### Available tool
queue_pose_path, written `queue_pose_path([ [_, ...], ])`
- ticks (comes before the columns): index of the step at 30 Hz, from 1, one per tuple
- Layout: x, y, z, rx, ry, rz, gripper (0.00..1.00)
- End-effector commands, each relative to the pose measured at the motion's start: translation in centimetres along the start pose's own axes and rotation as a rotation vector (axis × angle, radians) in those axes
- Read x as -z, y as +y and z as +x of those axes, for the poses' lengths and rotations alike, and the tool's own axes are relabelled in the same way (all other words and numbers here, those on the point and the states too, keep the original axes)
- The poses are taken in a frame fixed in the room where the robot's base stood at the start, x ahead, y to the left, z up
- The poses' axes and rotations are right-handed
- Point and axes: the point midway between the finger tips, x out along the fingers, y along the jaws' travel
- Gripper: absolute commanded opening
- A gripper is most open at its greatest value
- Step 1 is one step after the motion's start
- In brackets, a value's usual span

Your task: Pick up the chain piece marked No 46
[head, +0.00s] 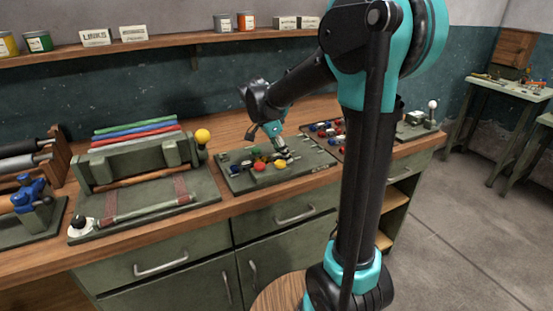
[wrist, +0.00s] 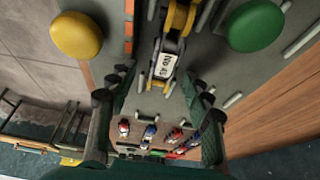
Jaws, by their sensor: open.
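In the wrist view a chain piece (wrist: 165,62) with yellow and dark links carries a white label. The label is small and tilted; it seems to read No 4 and one more character that I cannot make out surely. My gripper (wrist: 157,78) is open, with one finger to either side of the piece's near end. I cannot tell whether the fingers touch it. In the head view my gripper (head: 283,152) is low over the grey-green board (head: 232,180), and the chain piece cannot be told apart there.
A yellow knob (wrist: 76,35) and a green knob (wrist: 256,26) flank the piece. Short pegs stand around it. A second board (head: 322,127) with red and blue parts lies to the right. A roller device (head: 140,160) stands to the left. A shelf (head: 170,43) runs along the wall.

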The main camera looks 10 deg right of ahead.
Motion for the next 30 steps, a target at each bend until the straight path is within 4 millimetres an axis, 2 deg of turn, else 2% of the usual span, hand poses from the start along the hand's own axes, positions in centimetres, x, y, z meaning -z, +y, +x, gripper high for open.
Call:
queue_pose_path([
  [3,-0.01,0.00,-0.02,0.000,0.000,0.000,0.47],
  [15,-0.02,-0.01,-0.04,0.000,0.000,0.000,0.00],
  [25,0.02,-0.01,-0.13,0.000,0.000,0.000,0.00],
  [30,0.34,-0.03,-0.89,0.000,0.000,0.000,0.00],
])
